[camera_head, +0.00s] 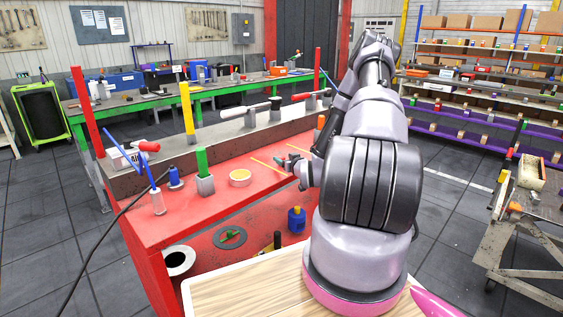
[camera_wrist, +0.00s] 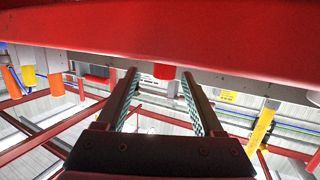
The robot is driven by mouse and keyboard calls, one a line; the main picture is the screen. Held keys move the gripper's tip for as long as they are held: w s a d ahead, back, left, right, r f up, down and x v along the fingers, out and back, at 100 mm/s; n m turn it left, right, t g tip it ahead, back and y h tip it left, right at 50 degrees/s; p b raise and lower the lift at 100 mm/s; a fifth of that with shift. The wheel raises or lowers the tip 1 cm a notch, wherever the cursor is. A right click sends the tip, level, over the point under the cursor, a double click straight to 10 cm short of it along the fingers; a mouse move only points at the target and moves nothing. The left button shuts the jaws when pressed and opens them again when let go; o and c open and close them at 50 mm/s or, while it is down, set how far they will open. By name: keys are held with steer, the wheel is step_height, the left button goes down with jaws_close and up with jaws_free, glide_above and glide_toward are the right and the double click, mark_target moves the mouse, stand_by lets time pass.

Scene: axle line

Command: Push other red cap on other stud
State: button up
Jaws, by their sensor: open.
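In the wrist view a short red cylinder (camera_wrist: 165,72), which looks like a red cap, shows past and between my two fingertips. The fingers are apart, and I see no contact with it. A stud under it cannot be made out. In the head view my gripper (camera_head: 288,163) reaches over the red bench, low in front of the grey beam (camera_head: 225,138), and my arm hides part of that area. Red handle-like ends (camera_head: 300,97) show along the beam's top. I cannot tell from this view which is a cap.
The red bench (camera_head: 150,222) carries a green post (camera_head: 201,162), a yellow roll (camera_head: 240,177) and a blue-topped bottle (camera_head: 175,177). A tall yellow post (camera_head: 187,108) and a red post (camera_head: 86,110) rise by the beam. A cart (camera_head: 530,215) stands at right.

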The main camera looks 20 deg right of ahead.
mark_target(281, 157)
steer(key=w, duration=0.2)
steer(key=w+f, duration=0.1)
steer(key=w, duration=0.2)
steer(key=shift+a+f, duration=0.1)
steer(key=shift+f, duration=0.05)
jaws_close()
